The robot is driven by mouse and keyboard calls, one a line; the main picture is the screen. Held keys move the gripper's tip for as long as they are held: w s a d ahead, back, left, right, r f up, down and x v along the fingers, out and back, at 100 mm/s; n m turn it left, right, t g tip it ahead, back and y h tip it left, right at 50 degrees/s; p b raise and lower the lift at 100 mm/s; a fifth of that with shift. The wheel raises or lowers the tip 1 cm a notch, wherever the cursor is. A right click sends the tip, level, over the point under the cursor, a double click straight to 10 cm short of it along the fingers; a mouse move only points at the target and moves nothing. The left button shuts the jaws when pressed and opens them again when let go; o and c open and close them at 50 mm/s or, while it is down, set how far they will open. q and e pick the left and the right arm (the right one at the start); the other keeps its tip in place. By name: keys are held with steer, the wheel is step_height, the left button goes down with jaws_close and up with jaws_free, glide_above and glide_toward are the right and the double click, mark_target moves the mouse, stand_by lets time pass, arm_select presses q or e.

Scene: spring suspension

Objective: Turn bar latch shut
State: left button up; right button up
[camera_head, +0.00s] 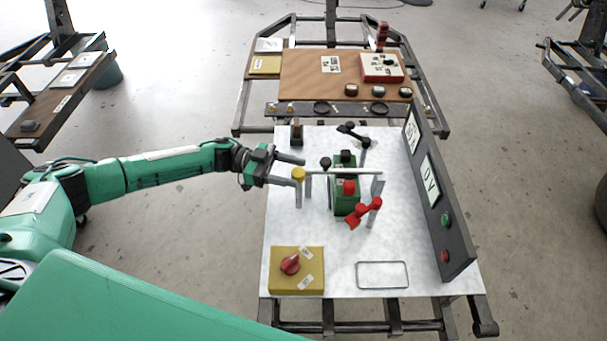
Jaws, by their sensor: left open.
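A pale horizontal bar (343,172) runs across a green block-shaped device (345,200) on the white tabletop. It looks like the bar latch. Grey posts stand near its two ends. A yellow knob (298,174) tops a grey post at the bar's left end. My left gripper (297,171) comes in from the left, open, with its two grey fingers pointing right. Its fingertips are close to the yellow knob; I cannot tell whether they touch it. Whether the bar is seated in its posts is too small to tell. My right gripper is not in view.
A red lever (364,212) stands right of the green device and a black lever (354,133) behind it. A dark upright panel (452,230) lines the right edge.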

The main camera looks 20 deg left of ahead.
arm_select(q)
steer(key=a+b, duration=0.1)
steer(key=a, duration=0.8)
steer(key=shift+a, duration=0.4)
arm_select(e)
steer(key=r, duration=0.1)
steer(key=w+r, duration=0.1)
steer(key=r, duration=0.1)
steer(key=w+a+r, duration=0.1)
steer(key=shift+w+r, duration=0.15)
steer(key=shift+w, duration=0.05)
